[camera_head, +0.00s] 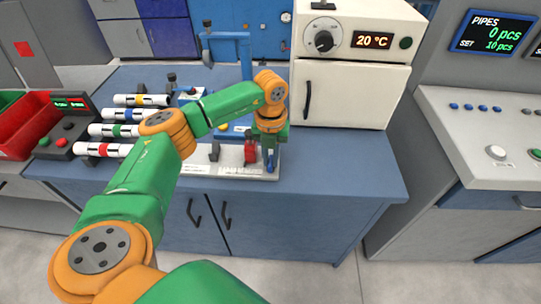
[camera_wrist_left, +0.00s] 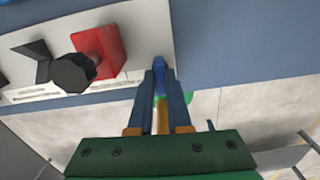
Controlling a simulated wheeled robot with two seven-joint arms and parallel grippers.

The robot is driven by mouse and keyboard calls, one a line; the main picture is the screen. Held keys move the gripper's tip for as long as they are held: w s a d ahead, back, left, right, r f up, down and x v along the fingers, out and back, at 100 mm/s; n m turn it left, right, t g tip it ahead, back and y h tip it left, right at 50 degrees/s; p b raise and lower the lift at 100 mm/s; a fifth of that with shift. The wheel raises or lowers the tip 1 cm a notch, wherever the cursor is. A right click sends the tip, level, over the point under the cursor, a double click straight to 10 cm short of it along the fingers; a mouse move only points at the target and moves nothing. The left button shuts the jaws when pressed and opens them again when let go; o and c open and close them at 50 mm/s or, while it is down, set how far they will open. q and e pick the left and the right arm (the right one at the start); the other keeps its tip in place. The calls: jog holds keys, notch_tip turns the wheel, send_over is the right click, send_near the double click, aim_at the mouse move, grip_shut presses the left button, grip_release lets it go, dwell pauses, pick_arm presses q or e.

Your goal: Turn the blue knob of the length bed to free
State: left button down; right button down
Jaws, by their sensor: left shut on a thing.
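The length bed (camera_head: 226,171) is a pale plate on the blue bench, with a red block (camera_head: 251,153) and a dark clamp piece (camera_head: 214,151) on it. My left gripper (camera_head: 270,165) points down at its right end, just right of the red block. In the left wrist view, the fingers of my left gripper (camera_wrist_left: 160,82) are shut on the blue knob (camera_wrist_left: 158,64), beside the edge of the bed (camera_wrist_left: 148,30). The fingers partly hide the knob, and I cannot read its setting. My right gripper is out of view.
White pipes with coloured bands (camera_head: 120,130) lie on the left of the bench. A red bin (camera_head: 25,125) stands farther left. A cream oven (camera_head: 350,75) stands behind on the right. The bench top (camera_head: 345,165) at front right is clear.

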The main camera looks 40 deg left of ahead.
aim_at(270, 161)
pick_arm(q)
jog(key=shift+n, duration=0.6)
jog(key=c, duration=0.9)
grip_release()
jog(key=shift+o, duration=0.2)
notch_tip(270, 161, up, 7)
jog(key=shift+r+b, duration=0.1)
jog(key=shift+b, duration=0.3)
